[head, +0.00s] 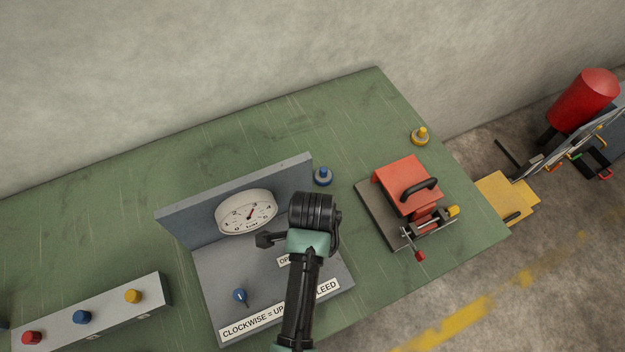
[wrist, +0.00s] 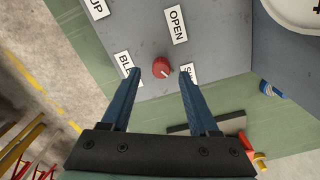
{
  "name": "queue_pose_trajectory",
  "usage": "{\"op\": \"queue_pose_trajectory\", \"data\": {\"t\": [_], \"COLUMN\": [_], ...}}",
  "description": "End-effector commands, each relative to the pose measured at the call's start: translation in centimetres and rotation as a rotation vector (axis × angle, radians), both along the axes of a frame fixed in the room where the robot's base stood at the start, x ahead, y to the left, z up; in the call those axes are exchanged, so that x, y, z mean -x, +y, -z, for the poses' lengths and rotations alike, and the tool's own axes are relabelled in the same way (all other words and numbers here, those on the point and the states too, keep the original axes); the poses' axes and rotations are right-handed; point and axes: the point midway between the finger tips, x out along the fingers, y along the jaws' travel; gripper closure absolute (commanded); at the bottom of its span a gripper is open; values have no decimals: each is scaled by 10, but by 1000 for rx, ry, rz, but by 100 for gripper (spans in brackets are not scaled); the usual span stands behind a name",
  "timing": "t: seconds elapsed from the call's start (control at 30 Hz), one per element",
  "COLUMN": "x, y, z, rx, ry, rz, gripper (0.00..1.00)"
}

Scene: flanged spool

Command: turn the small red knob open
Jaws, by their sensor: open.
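The small red knob (wrist: 162,68) with a pale pointer line sits on a grey panel in the wrist view, amid labels "OPEN" (wrist: 176,25), one partly hidden starting "BL" and one starting "S". Its pointer faces down and to the right, towards the "S" label. My gripper (wrist: 160,74) is open, with one dark blue finger on either side of the knob in the picture. I cannot tell whether the fingers reach down to its height. In the head view my arm and gripper (head: 268,240) hide this knob.
A white gauge (head: 246,212) stands at the panel's back wall. A blue knob (head: 240,295) is on the same panel. A red clamp fixture (head: 402,185) stands to the right. A grey box (head: 100,312) with red, blue and yellow knobs lies left.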

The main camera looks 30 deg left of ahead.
Motion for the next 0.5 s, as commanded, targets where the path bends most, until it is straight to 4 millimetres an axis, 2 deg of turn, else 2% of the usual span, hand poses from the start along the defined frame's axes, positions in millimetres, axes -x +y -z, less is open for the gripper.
{"op": "queue_pose_trajectory", "data": {"t": [0.1, 0.2, 0.5], "x": [0, 0, -1], "y": [0, 0, 0], "z": [20, 32, 43], "rx": [0, 1, -1], "ry": [1, 0, -4], "rz": [0, 0, 0], "gripper": [39, 39, 39]}}
